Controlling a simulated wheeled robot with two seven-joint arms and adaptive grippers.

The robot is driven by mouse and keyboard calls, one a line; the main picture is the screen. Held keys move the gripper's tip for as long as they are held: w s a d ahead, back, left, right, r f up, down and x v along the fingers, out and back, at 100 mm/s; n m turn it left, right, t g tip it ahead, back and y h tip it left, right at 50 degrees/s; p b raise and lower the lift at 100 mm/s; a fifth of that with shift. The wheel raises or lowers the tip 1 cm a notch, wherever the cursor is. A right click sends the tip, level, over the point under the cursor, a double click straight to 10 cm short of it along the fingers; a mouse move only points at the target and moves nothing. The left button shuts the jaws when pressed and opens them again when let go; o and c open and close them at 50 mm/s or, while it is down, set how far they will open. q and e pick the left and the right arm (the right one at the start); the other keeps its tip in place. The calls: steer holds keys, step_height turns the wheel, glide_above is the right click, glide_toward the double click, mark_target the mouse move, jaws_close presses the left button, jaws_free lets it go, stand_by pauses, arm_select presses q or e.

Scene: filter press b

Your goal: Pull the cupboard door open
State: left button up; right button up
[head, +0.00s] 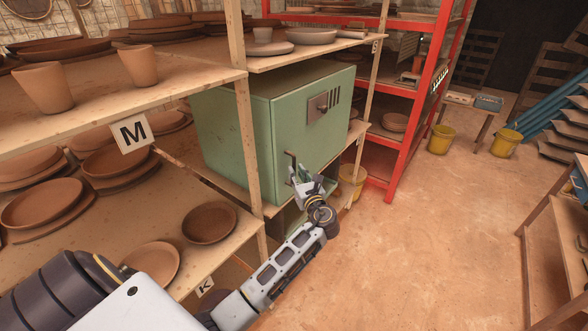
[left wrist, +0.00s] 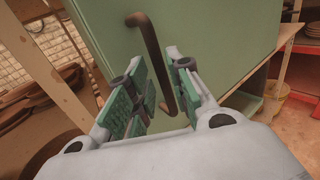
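The green cupboard (head: 228,128) stands on a wooden shelf, and its door (head: 300,112) looks shut. The door also fills much of the left wrist view (left wrist: 215,30). A dark bar handle (left wrist: 147,40) runs down the door; its upper part shows in the head view (head: 289,160). My left gripper (head: 303,174) is at the handle, low on the door. In the left wrist view its green-padded fingers (left wrist: 161,72) are apart, with the lower part of the handle between them and gaps beside the bar. My right gripper is not in view.
A wooden shelf post (head: 246,110) stands left of the door. Shelves at left hold terracotta plates (head: 209,222) and cups (head: 138,65). A red rack (head: 405,150) and yellow buckets (head: 440,139) stand beyond. The floor (head: 400,230) right of the cupboard is clear.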

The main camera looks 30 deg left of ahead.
arm_select(q)
steer(key=shift+x, duration=1.85)
steer(key=shift+c, duration=0.5)
jaws_close()
